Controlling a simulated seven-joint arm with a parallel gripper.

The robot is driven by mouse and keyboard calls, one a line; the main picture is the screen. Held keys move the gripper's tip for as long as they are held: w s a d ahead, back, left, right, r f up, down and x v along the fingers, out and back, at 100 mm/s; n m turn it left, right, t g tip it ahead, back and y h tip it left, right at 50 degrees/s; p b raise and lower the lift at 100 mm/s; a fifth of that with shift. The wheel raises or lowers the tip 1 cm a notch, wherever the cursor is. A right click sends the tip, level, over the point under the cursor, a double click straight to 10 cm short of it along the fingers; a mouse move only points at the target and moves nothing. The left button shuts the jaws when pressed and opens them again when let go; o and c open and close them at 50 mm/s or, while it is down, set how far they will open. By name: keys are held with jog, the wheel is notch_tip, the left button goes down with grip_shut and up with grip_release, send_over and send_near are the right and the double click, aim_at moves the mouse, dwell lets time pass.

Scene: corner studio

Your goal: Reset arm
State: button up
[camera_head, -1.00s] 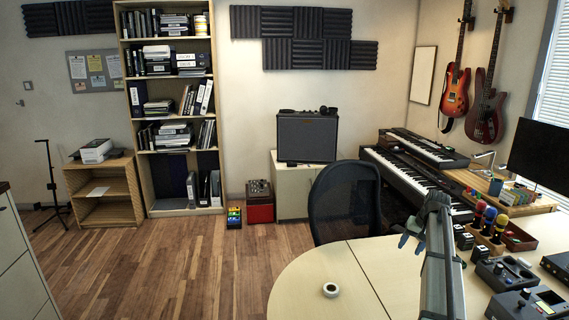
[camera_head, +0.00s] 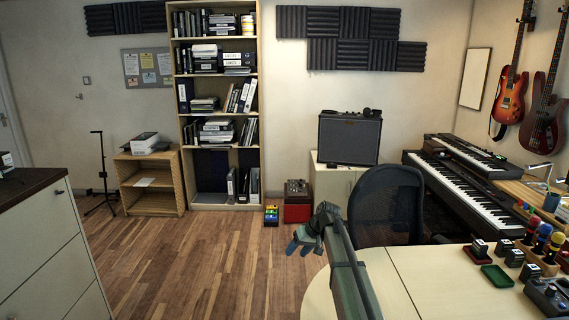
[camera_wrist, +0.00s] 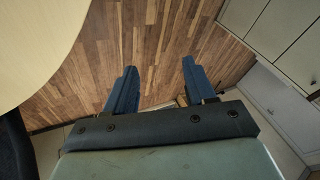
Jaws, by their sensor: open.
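My gripper (camera_head: 303,240) is raised at the left end of my arm, in front of the round end of the pale desk (camera_head: 320,290). In the wrist view my gripper (camera_wrist: 158,82) shows two blue fingers set well apart, with nothing between them. Behind the fingers lies the wood floor (camera_wrist: 150,40). The gripper touches nothing that I can see.
An office chair (camera_head: 388,200) stands behind the desk, close to the right of my arm. A cabinet with drawers (camera_head: 45,250) is at the left. Small devices and a green tray (camera_head: 497,276) lie at the desk's right. The floor between cabinet and desk is clear.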

jog(key=s+a+f, duration=0.3)
jog(key=a, duration=0.4)
jog(key=s+a+f+n+g+y, duration=0.1)
jog(key=s+a+f, duration=0.15)
jog(key=a, duration=0.45)
jog(key=s+a+f, duration=0.3)
jog(key=a, duration=0.4)
jog(key=s+a+f+m+g, duration=0.1)
jog(key=s+a+f+m, duration=0.3)
jog(key=s+f, duration=0.55)
jog(key=s+a+f+m+g, duration=0.1)
jog(key=s+a+f, duration=0.4)
jog(key=s+f, duration=0.5)
jog(key=s+d+f+g+h, duration=0.1)
jog(key=s+d+f, duration=0.35)
jog(key=d, duration=0.35)
jog(key=s+d+f+h, duration=0.2)
jog(key=s+d+f, duration=0.25)
jog(key=d, duration=0.25)
jog(key=s+d+f+g+h, duration=0.1)
jog(key=s+d+f, duration=0.3)
jog(key=d+f, duration=0.3)
jog(key=s+d+g+h, duration=0.2)
jog(key=s+d+g, duration=0.2)
jog(key=s+d, duration=1.6)
jog(key=shift+s+f+h, duration=0.3)
jog(key=shift+s+f, duration=0.1)
jog(key=shift+s, duration=0.1)
